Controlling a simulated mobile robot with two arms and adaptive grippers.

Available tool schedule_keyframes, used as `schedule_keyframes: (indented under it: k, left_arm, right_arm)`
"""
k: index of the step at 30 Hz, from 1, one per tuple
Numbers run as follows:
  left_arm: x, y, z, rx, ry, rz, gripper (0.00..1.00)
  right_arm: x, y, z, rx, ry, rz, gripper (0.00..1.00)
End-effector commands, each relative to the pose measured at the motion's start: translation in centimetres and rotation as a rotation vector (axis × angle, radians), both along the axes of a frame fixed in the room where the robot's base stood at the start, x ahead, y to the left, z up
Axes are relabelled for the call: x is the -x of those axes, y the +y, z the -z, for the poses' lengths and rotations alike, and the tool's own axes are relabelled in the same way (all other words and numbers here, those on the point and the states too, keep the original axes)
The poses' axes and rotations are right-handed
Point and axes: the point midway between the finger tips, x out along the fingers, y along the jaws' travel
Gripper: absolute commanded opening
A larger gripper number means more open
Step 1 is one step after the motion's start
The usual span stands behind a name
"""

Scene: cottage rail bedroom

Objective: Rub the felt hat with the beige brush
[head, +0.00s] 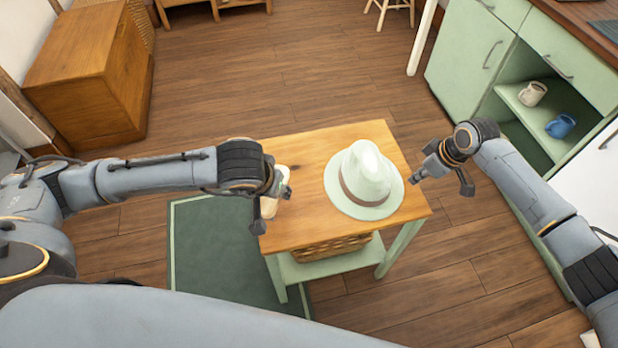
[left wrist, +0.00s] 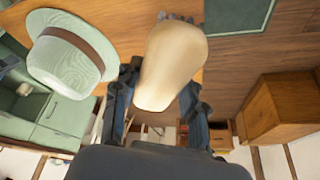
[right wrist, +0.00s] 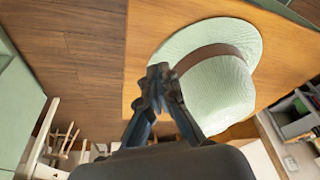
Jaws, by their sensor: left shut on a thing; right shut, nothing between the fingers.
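The felt hat (head: 365,172), pale green with a brown band, sits brim down on the right part of a small wooden-topped table (head: 300,150). It also shows in the left wrist view (left wrist: 62,55) and the right wrist view (right wrist: 217,90). My left gripper (head: 280,190) is at the table's left side, shut on the beige brush (left wrist: 172,65). The brush is a smooth rounded block with grey bristles at its far end, apart from the hat. My right gripper (right wrist: 160,82) is shut and empty beside the hat's right side; it also shows in the head view (head: 416,180).
A wicker basket (head: 325,246) stands on the table's lower shelf. A green rug (head: 215,250) lies left of the table. A green cabinet (head: 468,62) with a white mug (head: 532,94) and a blue mug (head: 560,126) stands at right. A wooden chest (head: 85,75) is at the back left.

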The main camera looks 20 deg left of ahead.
Motion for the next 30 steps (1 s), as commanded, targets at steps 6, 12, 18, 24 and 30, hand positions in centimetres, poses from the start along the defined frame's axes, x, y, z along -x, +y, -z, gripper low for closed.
schedule_keyframes:
  k: [6,12,18,24,30]
  left_arm:
    - [-3.9,-2.0,0.2,0.009,-0.003,-0.009,0.17]
    - [-11.1,-6.5,-0.6,0.017,-0.001,-0.017,0.17]
    - [-17.2,-11.6,-3.0,0.015,0.002,-0.01,0.17]
    - [-20.5,-15.4,-5.3,0.008,0.003,-0.003,0.17]
    - [-21.7,-16.8,-6.3,0.001,0.002,-0.001,0.17]
  right_arm:
    - [0.0,0.0,0.0,0.0,0.0,0.0,0.0]
    - [0.0,0.0,0.0,0.0,0.0,0.0,0.0]
    - [0.0,0.0,0.0,0.0,0.0,0.0,0.0]
    - [0.0,0.0,0.0,0.0,0.0,0.0,0.0]
    - [0.0,0.0,0.0,0.0,0.0,0.0,0.0]
